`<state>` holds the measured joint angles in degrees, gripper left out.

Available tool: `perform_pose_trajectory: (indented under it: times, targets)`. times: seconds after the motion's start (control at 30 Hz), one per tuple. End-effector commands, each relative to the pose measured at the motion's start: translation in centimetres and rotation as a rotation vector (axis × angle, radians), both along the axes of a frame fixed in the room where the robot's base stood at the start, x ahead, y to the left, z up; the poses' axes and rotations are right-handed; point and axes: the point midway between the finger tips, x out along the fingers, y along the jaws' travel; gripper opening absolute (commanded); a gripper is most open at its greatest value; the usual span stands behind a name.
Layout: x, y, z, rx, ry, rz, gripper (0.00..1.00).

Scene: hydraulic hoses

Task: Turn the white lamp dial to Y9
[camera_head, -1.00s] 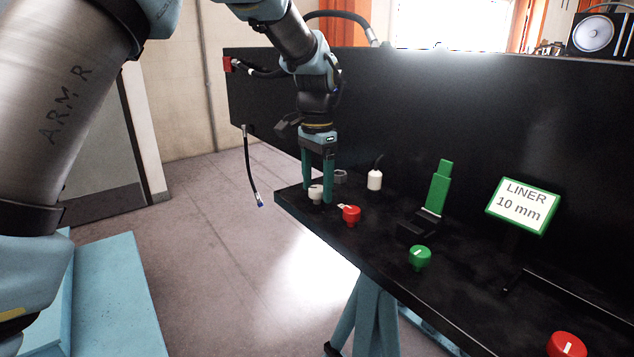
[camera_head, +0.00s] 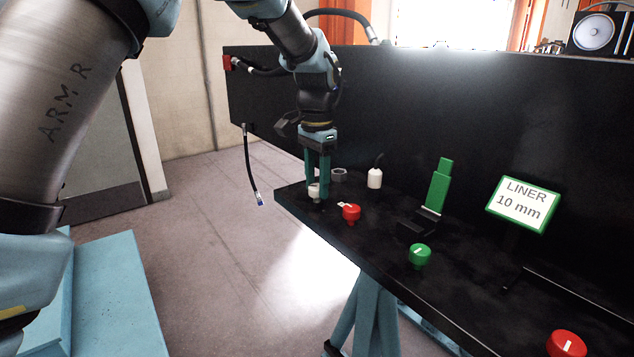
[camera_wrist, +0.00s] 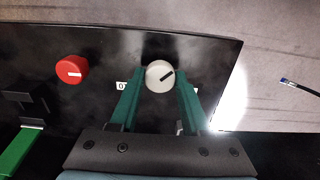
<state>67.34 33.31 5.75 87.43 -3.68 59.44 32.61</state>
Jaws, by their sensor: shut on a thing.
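The white lamp dial (camera_head: 313,191) stands near the left end of the black bench. In the wrist view the dial (camera_wrist: 160,76) shows a dark pointer line slanting toward the upper right. My gripper (camera_head: 317,196) points down over it, with its green fingers closed on the dial's sides. In the wrist view the fingers of my gripper (camera_wrist: 160,88) lie left and right of the dial. A small label (camera_wrist: 122,86) shows left of the dial, partly hidden by a finger; I cannot read Y9 anywhere.
A red dial (camera_head: 351,212) stands close to the right of the white one. A grey ring-like part (camera_head: 339,175) and a white cylinder (camera_head: 375,179) stand behind. A green dial (camera_head: 420,255) and a green upright lever (camera_head: 438,187) are farther right. The bench's left edge is near.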

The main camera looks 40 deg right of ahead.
Motion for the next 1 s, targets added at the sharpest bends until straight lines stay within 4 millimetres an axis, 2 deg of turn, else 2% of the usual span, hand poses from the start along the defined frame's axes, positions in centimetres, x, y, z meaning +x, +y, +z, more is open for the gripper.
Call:
perform_pose_trajectory:
  times: [0.37, 1.0]
  targets:
    - [-0.01, -0.04, 0.12, 0.000, 0.000, 0.111, 0.00]
    - [0.00, -0.10, 0.13, -0.002, 0.000, 0.621, 0.00]
